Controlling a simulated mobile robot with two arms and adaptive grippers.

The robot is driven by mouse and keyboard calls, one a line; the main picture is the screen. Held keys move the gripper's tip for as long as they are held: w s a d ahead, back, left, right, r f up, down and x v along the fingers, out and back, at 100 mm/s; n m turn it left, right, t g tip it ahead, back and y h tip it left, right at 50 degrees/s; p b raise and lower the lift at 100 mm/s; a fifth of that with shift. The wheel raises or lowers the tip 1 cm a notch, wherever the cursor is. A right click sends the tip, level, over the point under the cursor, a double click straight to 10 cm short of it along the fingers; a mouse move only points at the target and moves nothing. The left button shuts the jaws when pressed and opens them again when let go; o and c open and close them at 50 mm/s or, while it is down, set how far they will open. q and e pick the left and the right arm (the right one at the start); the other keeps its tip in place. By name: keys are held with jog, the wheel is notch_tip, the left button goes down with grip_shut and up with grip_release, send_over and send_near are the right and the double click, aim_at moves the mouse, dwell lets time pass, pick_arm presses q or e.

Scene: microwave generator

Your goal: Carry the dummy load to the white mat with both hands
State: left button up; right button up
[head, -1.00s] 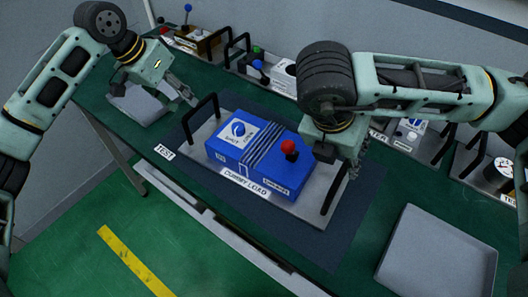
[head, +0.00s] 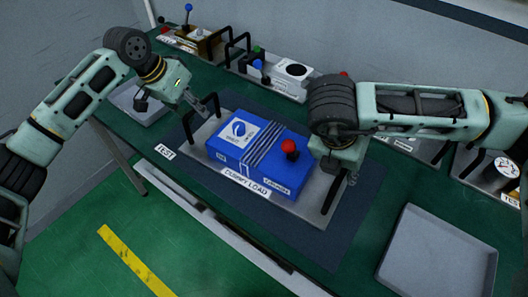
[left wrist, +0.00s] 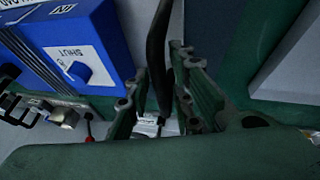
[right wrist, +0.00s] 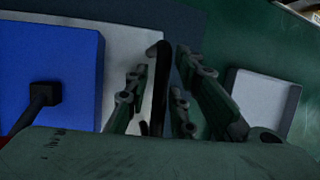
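The dummy load (head: 258,150) is a blue box with a red knob on a grey plate, with a black handle at each end. It rests on a dark mat (head: 345,228) on the green bench. My left gripper (head: 196,108) is at the left handle (head: 217,102). In the left wrist view, the handle (left wrist: 158,60) stands between the open fingers. My right gripper (head: 345,175) is at the right handle (head: 329,196), its fingers partly hidden. In the right wrist view, the handle (right wrist: 158,85) lies between parted fingers. I cannot make out a white mat.
A grey tray (head: 440,250) lies at the front right of the bench, and another (head: 140,103) at the back left. Several devices with handles and knobs, such as a box with a round top (head: 292,72), line the wall.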

pick_arm(q)
grip_shut()
pick_arm(e)
grip_shut()
pick_arm(q)
jog(key=shift+d, duration=0.1)
jog(key=shift+w+r, duration=0.15)
jog(key=shift+r, duration=0.1)
pick_arm(e)
jog(key=shift+w+a+r, duration=0.1)
jog(key=shift+w+r, duration=0.1)
